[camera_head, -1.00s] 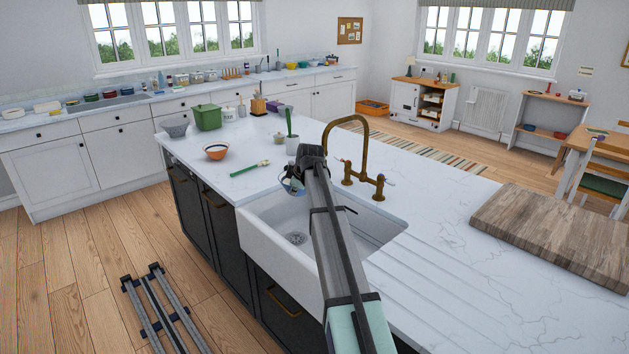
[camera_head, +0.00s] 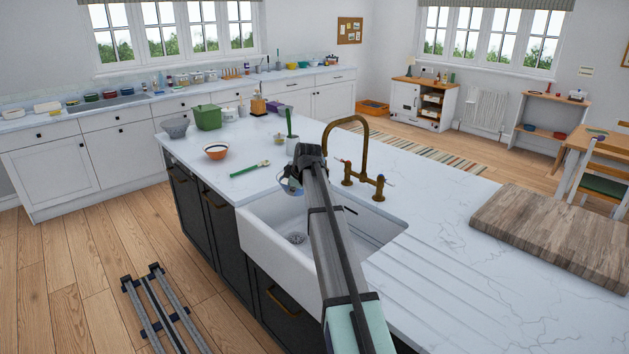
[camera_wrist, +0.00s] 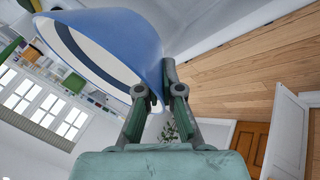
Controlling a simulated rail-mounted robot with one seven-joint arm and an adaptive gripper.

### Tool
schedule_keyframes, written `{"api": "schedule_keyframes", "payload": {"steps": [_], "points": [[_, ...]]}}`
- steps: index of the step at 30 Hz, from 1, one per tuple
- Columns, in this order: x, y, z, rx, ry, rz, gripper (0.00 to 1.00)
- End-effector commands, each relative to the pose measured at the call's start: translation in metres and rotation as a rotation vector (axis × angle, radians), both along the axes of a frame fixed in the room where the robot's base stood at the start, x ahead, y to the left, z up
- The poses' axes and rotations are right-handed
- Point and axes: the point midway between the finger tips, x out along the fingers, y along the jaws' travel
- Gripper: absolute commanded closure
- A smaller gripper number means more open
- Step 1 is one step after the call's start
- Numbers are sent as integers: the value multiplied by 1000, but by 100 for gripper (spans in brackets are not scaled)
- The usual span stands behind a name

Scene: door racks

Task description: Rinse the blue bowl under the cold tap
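The blue bowl (camera_wrist: 115,30) is large in the wrist view, tilted, with its pale inside partly showing. My gripper (camera_wrist: 160,92) is shut on the bowl's rim, one finger on each side of the wall. In the head view the bowl (camera_head: 289,188) shows small beside my gripper (camera_head: 297,176), above the far-left part of the white sink (camera_head: 262,246); my arm hides part of it. The brass tap (camera_head: 362,126) arches behind the sink, right of the bowl. Its two handles (camera_head: 347,172) (camera_head: 380,187) stand on the counter. I see no water stream.
A green-handled brush (camera_head: 250,168), an orange-and-white bowl (camera_head: 216,151) and a pot with a green utensil (camera_head: 291,146) stand left of and behind the sink. A wooden board (camera_head: 555,235) lies on the right. The ribbed counter (camera_head: 430,275) right of the sink is clear.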

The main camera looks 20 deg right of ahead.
Motion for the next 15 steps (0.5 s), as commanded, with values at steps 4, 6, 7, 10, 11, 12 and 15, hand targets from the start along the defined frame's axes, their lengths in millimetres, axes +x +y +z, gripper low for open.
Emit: {"api": "schedule_keyframes", "payload": {"steps": [4,6,7,10,11,12,15], "points": [[-3,11,11,-1,-2,1,100],[-4,16,15,-1,-2,1,100],[-5,18,17,-1,-2,1,100],[-6,25,23,0,-3,1,100],[-7,27,24,0,-3,1,100],[-7,30,26,0,-3,1,100],[-9,36,31,-1,-2,1,100]]}}
